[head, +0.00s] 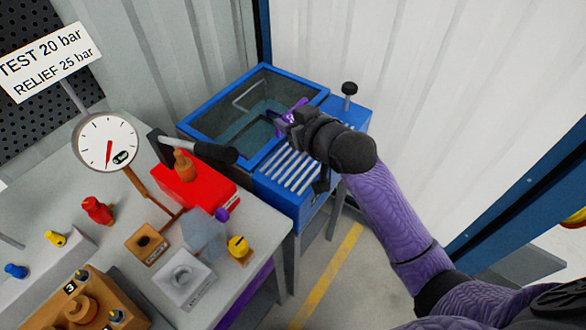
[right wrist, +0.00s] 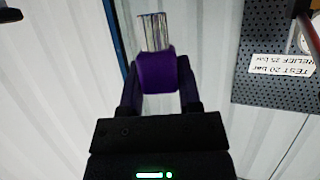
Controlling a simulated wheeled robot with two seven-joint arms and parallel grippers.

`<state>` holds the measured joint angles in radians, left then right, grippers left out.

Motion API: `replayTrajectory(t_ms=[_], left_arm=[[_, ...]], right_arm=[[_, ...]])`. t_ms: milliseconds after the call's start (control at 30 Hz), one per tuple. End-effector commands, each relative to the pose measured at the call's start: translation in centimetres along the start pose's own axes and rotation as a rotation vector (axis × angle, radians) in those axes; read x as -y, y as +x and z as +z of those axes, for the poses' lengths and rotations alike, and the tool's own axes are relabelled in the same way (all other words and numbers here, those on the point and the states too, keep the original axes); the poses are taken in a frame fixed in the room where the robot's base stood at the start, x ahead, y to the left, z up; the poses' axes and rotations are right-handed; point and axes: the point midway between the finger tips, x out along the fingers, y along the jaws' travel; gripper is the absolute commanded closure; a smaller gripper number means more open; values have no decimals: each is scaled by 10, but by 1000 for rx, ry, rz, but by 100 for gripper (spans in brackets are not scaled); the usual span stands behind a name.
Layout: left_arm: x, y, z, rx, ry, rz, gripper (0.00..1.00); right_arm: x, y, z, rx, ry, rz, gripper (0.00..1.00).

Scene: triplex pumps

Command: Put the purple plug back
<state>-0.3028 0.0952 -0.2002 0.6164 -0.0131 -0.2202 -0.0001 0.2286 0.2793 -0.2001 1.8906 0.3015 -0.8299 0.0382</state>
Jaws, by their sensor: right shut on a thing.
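The purple plug (right wrist: 157,72), with a threaded metal end pointing up in the right wrist view, is held between the fingers of my right gripper (right wrist: 160,90). In the head view my right gripper (head: 286,117) is over the blue basin (head: 262,172), and some purple (head: 296,108) shows at its fingertips. My left gripper is not in view. A grey block (head: 182,283) with a round hole and a brown block (head: 148,244) with a dark hole stand on the grey bench. A small purple piece (head: 222,214) also shows by the red pump.
A red pump (head: 200,192) with a black handle stands beside a round gauge (head: 107,143). Another yellow plug (head: 238,247) is near the bench edge. A ribbed wall rises behind the basin.

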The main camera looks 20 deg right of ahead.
Motion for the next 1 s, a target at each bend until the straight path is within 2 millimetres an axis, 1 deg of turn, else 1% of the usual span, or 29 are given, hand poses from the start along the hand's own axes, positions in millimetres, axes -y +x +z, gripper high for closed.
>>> replayTrajectory(t_ms=[33, 100, 133, 200, 367, 500, 700, 833, 867, 900, 967, 1000], left_arm=[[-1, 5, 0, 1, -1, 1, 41], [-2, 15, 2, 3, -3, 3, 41], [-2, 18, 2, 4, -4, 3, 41], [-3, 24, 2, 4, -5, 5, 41], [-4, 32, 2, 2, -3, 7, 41], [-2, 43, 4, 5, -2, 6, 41], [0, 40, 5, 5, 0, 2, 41], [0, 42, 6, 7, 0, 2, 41], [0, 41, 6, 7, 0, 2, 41], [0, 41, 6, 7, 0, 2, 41], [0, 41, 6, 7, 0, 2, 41], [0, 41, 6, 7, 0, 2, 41]], right_arm=[[-1, 6, 14, 4, 1, -1, 100], [-1, 14, 35, 6, 1, -1, 100], [-1, 17, 42, 5, 1, -1, 100], [-1, 23, 55, 4, 0, -1, 100], [-1, 31, 75, 2, 0, -1, 100], [-1, 40, 98, 2, 0, -1, 100], [-1, 39, 95, -1, -1, 0, 100], [-1, 41, 98, -1, -1, 0, 100], [-1, 40, 98, -1, -1, 0, 50], [-1, 40, 97, -1, -1, 0, 42], [-1, 40, 97, -1, -1, 0, 29], [-1, 40, 97, -1, -1, 0, 21]])
